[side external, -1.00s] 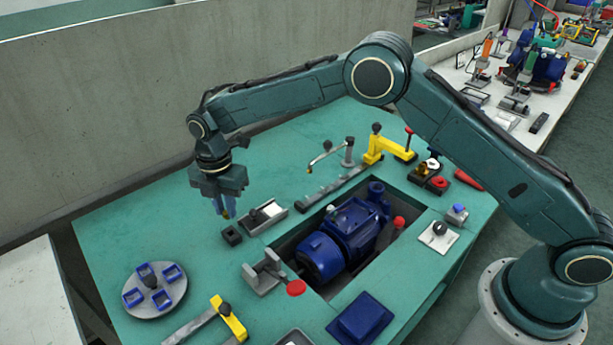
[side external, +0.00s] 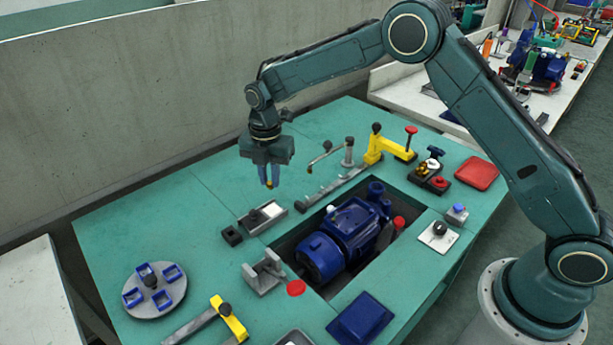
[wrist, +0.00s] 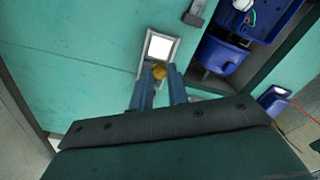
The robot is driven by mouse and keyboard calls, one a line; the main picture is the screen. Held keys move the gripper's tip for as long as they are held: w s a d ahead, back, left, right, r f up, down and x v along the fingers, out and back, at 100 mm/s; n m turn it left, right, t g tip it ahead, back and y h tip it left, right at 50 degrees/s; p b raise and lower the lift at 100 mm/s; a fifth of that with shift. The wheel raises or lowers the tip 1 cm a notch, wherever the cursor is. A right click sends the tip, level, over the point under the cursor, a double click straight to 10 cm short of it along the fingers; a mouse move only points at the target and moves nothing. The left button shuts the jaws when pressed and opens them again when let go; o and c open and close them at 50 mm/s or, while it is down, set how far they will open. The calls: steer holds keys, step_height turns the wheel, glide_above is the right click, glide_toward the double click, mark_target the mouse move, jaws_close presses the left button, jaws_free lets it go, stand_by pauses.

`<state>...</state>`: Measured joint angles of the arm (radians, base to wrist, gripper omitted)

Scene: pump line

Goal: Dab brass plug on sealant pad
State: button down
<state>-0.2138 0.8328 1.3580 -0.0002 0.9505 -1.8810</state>
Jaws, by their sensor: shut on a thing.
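My gripper (side external: 268,177) is shut on the brass plug (wrist: 159,71), which shows as a small yellow-gold piece between the blue fingertips in the wrist view. In the side view only a bit of the plug shows at the fingertips. The gripper is in the air above the table. The sealant pad (side external: 272,210) is a white square in a grey tray (side external: 250,223) on the table, below the gripper. In the wrist view the white pad (wrist: 159,47) lies just beyond the plug, and the fingers hide part of the tray.
A dark square block (side external: 232,236) stands at the tray's left end. The blue pump (side external: 345,235) sits in a recess to the right. A grey rail with a lever (side external: 330,188) and a yellow clamp (side external: 385,150) stand behind. The table left of the tray is clear.

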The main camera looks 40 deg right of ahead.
steer(key=shift+f, duration=0.1)
glide_above(273, 210)
steer(key=shift+w+f, duration=0.1)
steer(key=shift+f, duration=2.8)
steer(key=shift+f, duration=0.65)
stand_by(0.7)
steer(key=shift+r, duration=0.1)
steer(key=shift+r, duration=3.55)
steer(key=shift+d, duration=0.1)
